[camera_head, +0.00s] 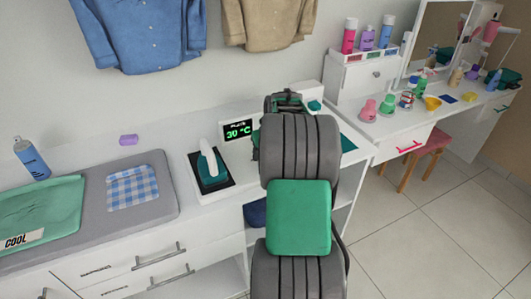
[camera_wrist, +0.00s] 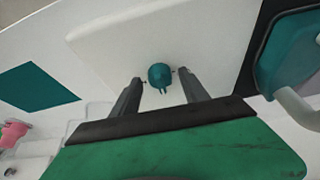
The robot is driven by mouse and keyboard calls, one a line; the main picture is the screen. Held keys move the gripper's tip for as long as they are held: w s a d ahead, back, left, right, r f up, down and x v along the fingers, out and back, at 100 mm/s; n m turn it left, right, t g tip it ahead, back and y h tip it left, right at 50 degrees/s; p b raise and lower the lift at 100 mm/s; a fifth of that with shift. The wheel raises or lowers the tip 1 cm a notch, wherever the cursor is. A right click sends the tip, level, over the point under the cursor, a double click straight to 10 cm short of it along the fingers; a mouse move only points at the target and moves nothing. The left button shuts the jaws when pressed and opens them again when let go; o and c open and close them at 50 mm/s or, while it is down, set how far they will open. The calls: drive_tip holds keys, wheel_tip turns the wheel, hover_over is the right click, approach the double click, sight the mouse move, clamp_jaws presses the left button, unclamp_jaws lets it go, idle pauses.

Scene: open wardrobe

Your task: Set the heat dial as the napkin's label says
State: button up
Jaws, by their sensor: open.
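The heat dial is a round teal knob (camera_wrist: 160,74) with a small pointer, on a white panel in the wrist view. It also shows as a teal spot right of my gripper in the head view (camera_head: 315,105). My gripper (camera_wrist: 159,77) is open, its two fingertips on either side of the dial in the picture; I cannot tell whether they touch it. In the head view my gripper (camera_head: 286,100) is partly hidden by my arm. The green napkin (camera_head: 45,205) lies at the left with a label (camera_head: 22,240) reading "COOL". A display (camera_head: 238,131) reads 30 °C in green.
A teal iron (camera_head: 211,166) stands on a dark pad left of my arm. A blue checked cloth (camera_head: 132,187) and the green napkin lie on a grey board (camera_head: 88,212). A spray bottle (camera_head: 31,158) stands behind. A vanity with bottles and a mirror (camera_head: 435,40) is at the right.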

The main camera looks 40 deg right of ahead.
drive_tip(key=d+v, duration=0.1)
drive_tip(key=v, duration=0.6)
drive_tip(key=shift+a+r, duration=0.35)
drive_tip(key=shift+a, duration=0.2)
drive_tip(key=shift+s+a, duration=0.1)
drive_tip(key=shift+s, duration=0.05)
drive_tip(key=s+a+r+n+p, duration=0.1)
drive_tip(key=a+r, duration=0.1)
drive_tip(key=a, duration=0.8)
drive_tip(key=s+a+r+n+p, duration=0.1)
drive_tip(key=a+r, duration=0.1)
drive_tip(key=a, duration=0.9)
drive_tip(key=s+a+f+n+g+y, duration=0.1)
drive_tip(key=s+a+f+n, duration=0.1)
drive_tip(key=s+a, duration=1)
drive_tip(key=shift+s+a+f+p, duration=0.25)
drive_tip(key=shift+a+f+p, duration=0.15)
drive_tip(key=shift+a+f, duration=0.45)
